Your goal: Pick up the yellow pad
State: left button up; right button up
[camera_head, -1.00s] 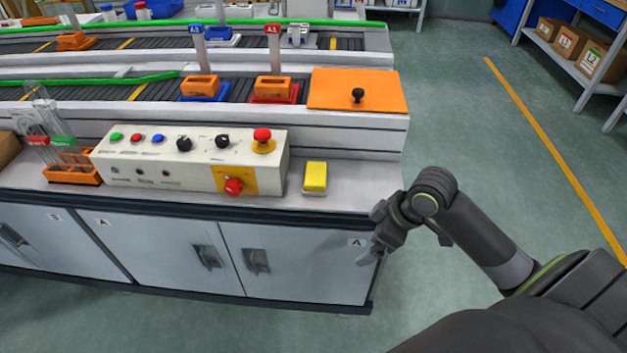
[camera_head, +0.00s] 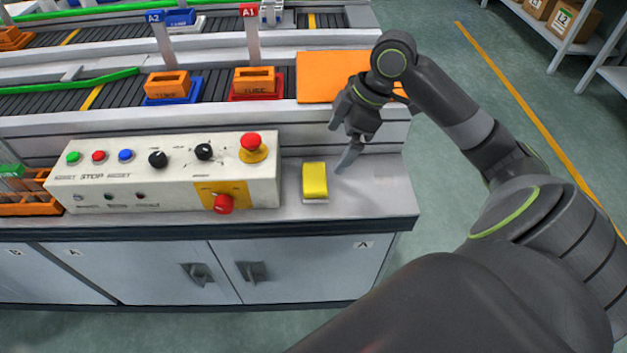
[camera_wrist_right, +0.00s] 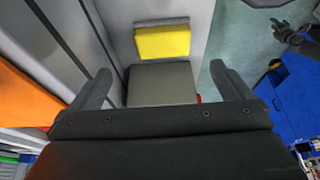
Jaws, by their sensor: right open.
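The yellow pad (camera_head: 314,179) sits on a small pale base on the grey counter, just right of the control box. In the right wrist view the yellow pad (camera_wrist_right: 162,42) lies beyond the fingertips, near the middle of the picture. My right gripper (camera_head: 345,138) is above the counter, to the right of and slightly behind the pad, apart from it. In the right wrist view my right gripper (camera_wrist_right: 162,82) has its two fingers spread wide with nothing held.
The control box (camera_head: 130,190) with buttons and a red emergency knob (camera_head: 250,141) stands left of the pad. An orange plate (camera_head: 320,80) lies behind, partly hidden by my right arm. Orange blocks in blue and red trays line the conveyor. The counter right of the pad is clear.

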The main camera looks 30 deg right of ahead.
aim_at(315, 176)
jog(key=b+x, duration=0.1)
jog(key=x, duration=0.5)
jog(key=shift+w+a+f, duration=0.1)
jog(key=shift+a+f, duration=0.05)
jog(key=x, duration=0.2)
jog(key=b+x, duration=0.1)
jog(key=x, duration=0.1)
jog(key=shift+a+f, duration=0.15)
jog(key=shift+a, duration=0.3)
jog(key=shift+f, duration=0.3)
pick_arm(q)
jog(key=shift+w+a+f, duration=0.1)
jog(key=shift+w+f, duration=0.45)
jog(key=shift+w, duration=0.3)
